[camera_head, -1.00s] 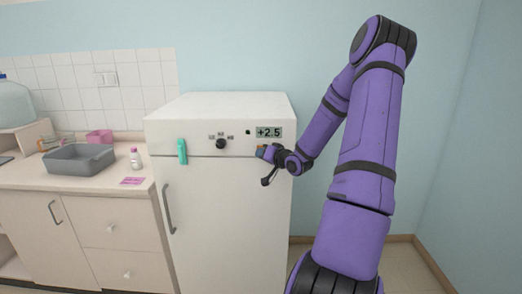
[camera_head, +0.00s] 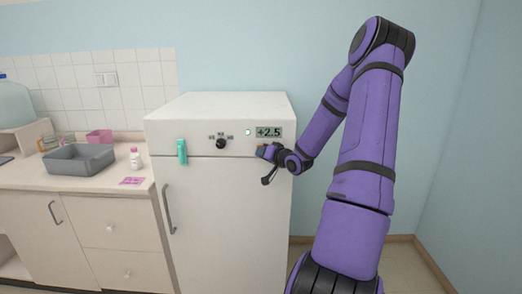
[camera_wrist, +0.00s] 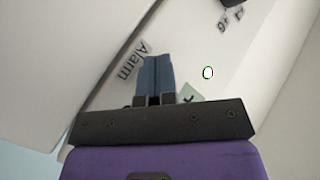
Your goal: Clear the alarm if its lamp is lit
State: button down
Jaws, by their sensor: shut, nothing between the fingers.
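A white fridge (camera_head: 225,220) has a top control panel with a small round lamp (camera_head: 248,132), which glows green. In the wrist view the lamp (camera_wrist: 207,73) is a pale spot with a coloured rim. A display (camera_head: 269,132) right of it reads +2.5. My gripper (camera_head: 262,150) is at the panel just below the display. In the wrist view its shut, empty blue fingertips (camera_wrist: 155,62) point at the panel beside the printed word "Alarm" (camera_wrist: 132,61). No alarm button shows; the fingers may hide it. I cannot tell whether the fingertips touch the panel.
A black knob (camera_head: 221,143) with marks sits left of the lamp. A teal object (camera_head: 182,152) is on the fridge front above the door handle (camera_head: 169,209). The counter at left holds a grey tub (camera_head: 78,163), a small bottle (camera_head: 135,158) and a pink note (camera_head: 132,181).

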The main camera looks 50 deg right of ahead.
dwell(0.4)
jog(key=shift+s+a, duration=0.45)
jog(key=shift+a, duration=0.1)
jog(key=s+a, duration=0.3)
jog(key=shift+s+a, duration=0.15)
jog(key=shift+a, duration=0.25)
dwell(1.0)
